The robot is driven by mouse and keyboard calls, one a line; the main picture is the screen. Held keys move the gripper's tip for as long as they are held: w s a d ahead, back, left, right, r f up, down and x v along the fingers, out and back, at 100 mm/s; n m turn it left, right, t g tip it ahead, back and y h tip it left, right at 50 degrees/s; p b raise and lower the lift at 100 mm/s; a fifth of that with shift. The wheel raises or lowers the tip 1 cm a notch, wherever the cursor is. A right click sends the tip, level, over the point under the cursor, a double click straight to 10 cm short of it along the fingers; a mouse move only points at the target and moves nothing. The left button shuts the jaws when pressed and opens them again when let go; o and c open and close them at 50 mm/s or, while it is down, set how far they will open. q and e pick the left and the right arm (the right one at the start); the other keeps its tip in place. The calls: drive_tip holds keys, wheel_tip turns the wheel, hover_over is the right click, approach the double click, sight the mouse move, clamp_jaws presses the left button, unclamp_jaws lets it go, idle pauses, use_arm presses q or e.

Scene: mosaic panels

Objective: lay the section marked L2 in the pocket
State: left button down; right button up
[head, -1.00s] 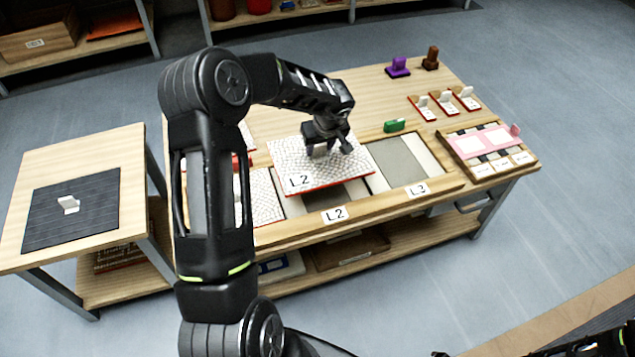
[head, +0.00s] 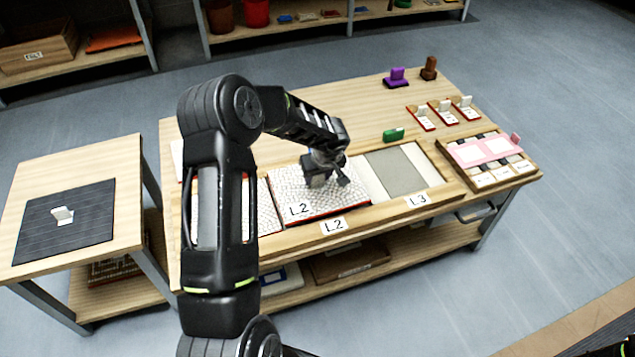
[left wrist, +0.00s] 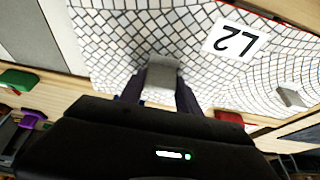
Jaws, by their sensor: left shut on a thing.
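The section marked L2 (head: 285,190) is a white mosaic panel with red edges and an L2 label. It is over the pocket above the bench's L2 label (head: 334,226), close to level with the frame. Its red front edge still shows, so I cannot tell whether it rests on the pocket floor. My left gripper (head: 327,184) is shut on the section's grip from above. In the left wrist view, the fingers (left wrist: 160,95) close around the light grey grip (left wrist: 163,72) on the mosaic face (left wrist: 120,50). The pocket floor is hidden under the section.
Another mosaic section (head: 265,207) lies left of L2, partly behind my arm. The bare grey L3 pocket (head: 395,172) is to the right. A green block (head: 394,135), a purple piece (head: 397,77) and small red-edged tiles (head: 443,112) stand farther back. A side table (head: 120,160) is at left.

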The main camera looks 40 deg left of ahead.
use_arm(q)
wheel_tip(320, 180, down, 2)
drive_tip(key=shift+w, duration=0.1)
drive_tip(key=c, duration=0.8)
unclamp_jaws()
drive_tip(key=shift+f, duration=0.15)
drive_tip(key=shift+c, duration=0.2)
drive_tip(key=p+v, duration=0.3)
drive_tip(key=v, duration=0.9)
